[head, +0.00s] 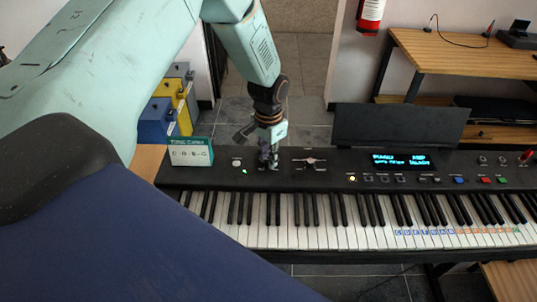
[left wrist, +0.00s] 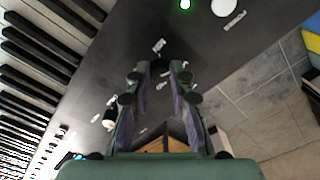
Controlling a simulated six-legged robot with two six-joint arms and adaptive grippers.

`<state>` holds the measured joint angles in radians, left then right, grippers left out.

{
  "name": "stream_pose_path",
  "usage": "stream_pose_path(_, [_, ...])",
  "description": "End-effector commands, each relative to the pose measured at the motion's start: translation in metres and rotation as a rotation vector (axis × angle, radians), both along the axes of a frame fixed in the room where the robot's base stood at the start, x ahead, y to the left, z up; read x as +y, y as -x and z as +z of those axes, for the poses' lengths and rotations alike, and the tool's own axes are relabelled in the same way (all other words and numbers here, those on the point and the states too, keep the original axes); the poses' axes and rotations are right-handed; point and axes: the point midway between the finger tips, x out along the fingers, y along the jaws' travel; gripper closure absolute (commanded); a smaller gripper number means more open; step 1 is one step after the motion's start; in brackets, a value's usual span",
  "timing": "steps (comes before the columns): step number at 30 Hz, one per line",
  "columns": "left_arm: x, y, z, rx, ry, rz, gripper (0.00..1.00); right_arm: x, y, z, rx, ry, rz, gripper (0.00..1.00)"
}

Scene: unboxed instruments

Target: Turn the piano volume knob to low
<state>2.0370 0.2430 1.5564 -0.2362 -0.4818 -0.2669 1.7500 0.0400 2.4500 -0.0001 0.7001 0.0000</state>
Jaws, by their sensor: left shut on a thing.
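The black piano (head: 330,180) stands across the head view, with its control panel above the keys. My left gripper (head: 268,158) reaches down to the left part of this panel. In the left wrist view its two fingers (left wrist: 160,78) are closed in around a dark knob, the volume knob, which is mostly hidden between the fingertips. Small white marks (left wrist: 158,45) lie on the panel around it, too small to read. The knob's pointer cannot be made out. My right gripper is not in view.
A white button (head: 236,162) and a green light (head: 244,171) sit left of the gripper. A tune card (head: 190,152) stands at the piano's left end. The lit display (head: 400,160) is farther right.

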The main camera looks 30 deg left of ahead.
Motion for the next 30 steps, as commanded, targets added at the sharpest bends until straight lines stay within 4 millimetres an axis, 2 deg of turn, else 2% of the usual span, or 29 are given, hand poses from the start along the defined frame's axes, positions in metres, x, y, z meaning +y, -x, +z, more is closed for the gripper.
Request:
stream_pose_path(6, [0.0, -0.0019, 0.001, -0.005, 0.0, -0.167, 1.0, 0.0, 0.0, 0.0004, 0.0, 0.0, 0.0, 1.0])
stream_pose_path(15, [0.0, -0.0022, 0.0011, -0.007, -0.001, -0.316, 1.0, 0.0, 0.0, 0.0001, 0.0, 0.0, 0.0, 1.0])
stream_pose_path(30, [0.0, -0.0024, 0.0014, -0.007, -0.001, -0.37, 1.0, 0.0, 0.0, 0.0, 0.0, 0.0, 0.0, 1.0])
